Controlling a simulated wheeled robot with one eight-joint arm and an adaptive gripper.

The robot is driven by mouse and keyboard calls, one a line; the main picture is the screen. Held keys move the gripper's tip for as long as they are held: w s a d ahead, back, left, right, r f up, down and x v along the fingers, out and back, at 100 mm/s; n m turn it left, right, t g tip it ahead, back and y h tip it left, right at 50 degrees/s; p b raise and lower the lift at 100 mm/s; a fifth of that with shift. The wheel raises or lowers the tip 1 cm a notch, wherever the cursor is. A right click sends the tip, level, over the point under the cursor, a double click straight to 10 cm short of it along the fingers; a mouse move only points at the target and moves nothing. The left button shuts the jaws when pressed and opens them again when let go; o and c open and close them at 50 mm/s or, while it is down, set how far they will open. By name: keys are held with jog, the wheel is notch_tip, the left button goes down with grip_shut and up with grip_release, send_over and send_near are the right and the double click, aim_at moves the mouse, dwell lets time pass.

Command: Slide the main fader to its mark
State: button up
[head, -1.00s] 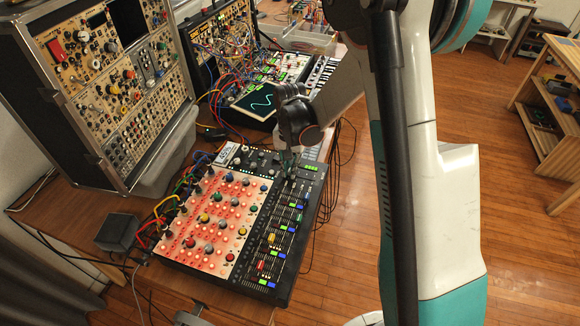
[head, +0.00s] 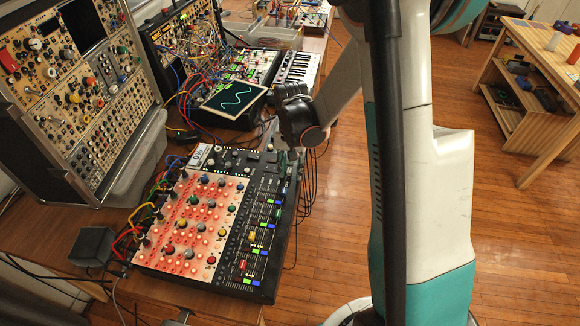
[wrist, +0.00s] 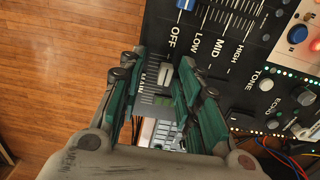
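The mixer (head: 236,205) lies on the table, with coloured knobs and a row of faders. My gripper (head: 284,160) is over its far right corner and hides that corner in the head view. In the wrist view my gripper (wrist: 160,75) is open, with one finger on each side of a pale fader cap (wrist: 166,76). The label MAIN stands beside this cap. The cap appears apart from both fingers. I cannot make out the mark for this fader, and part of the panel is hidden behind the fingers.
A rack of modules (head: 75,90) stands at the back left. A tilted screen (head: 236,98) stands beyond the mixer. Open wooden floor (head: 345,225) lies to the right.

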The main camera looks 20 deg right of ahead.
aim_at(291, 171)
notch_tip(291, 171, up, 12)
dwell(0.7)
dwell(0.4)
jog(key=s+a+r+n+t, duration=0.3)
jog(key=s+r, duration=0.2)
jog(key=s, duration=0.4)
jog(key=s+a+r+n+t, duration=0.3)
jog(key=s+r+n+t, duration=0.1)
jog(key=s, duration=0.5)
jog(key=shift+a+r, duration=0.3)
jog(key=shift+r, duration=0.2)
jog(key=shift+s, duration=0.1)
dwell(2.5)
